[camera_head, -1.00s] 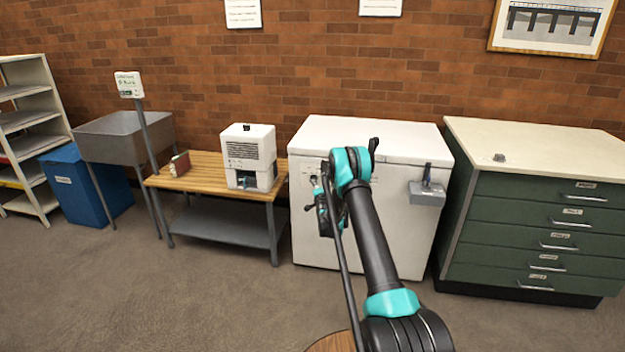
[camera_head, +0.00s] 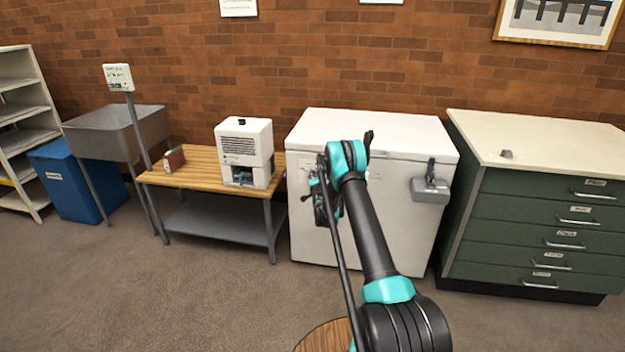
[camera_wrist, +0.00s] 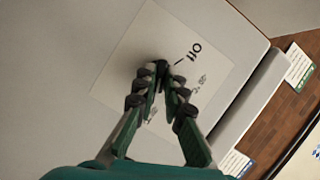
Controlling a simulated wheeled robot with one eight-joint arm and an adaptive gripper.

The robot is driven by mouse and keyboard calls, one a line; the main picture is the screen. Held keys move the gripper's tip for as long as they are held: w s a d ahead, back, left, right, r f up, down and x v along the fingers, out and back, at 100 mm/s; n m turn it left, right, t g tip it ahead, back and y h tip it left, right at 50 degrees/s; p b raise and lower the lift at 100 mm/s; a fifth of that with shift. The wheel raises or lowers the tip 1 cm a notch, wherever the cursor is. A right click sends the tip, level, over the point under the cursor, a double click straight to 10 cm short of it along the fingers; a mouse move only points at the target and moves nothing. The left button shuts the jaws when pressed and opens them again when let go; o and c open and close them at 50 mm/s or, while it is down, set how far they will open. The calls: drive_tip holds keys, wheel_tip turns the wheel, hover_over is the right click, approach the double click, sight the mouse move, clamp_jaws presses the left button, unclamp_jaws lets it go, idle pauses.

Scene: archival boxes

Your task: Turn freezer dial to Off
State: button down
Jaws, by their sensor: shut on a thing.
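The white chest freezer (camera_head: 410,133) stands against the brick wall, lid down. In the wrist view its front face carries a pale label panel (camera_wrist: 130,40) with the word "Off" printed near the top right and smaller marks around it. My gripper (camera_wrist: 163,75) is at the middle of this panel, its fingertips close together on the small dark dial (camera_wrist: 161,66). The fingers hide most of the dial, and I cannot tell exactly where it points. A dark line on the panel runs toward "Off". In the head view my gripper (camera_head: 322,195) is at the freezer's front left, partly behind my arm.
A grey latch box (camera_head: 430,190) sits on the freezer's front right. A green drawer cabinet (camera_head: 540,220) stands to the right. A wooden bench (camera_head: 190,165) with a white machine (camera_head: 245,150) stands to the left. Open floor lies in front.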

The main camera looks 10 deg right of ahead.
drive_tip(key=shift+n, duration=0.3)
drive_tip(key=shift+w+a+n+g+h, duration=0.15)
drive_tip(key=shift+n+g+h, duration=0.5)
drive_tip(key=shift+n+h, duration=1.85)
drive_tip(key=shift+s+a+n+g+h, duration=0.2)
drive_tip(key=shift+n+g+h, duration=0.7)
drive_tip(key=shift+n, duration=2.8)
drive_tip(key=shift+w+a+n+g+h, duration=0.2)
drive_tip(key=shift+a+n+g+h, duration=0.15)
drive_tip(key=shift+n+h, duration=2.25)
drive_tip(key=shift+n+y, duration=0.4)
drive_tip(key=shift+n, duration=0.2)
drive_tip(key=c, duration=1.6)
unclamp_jaws()
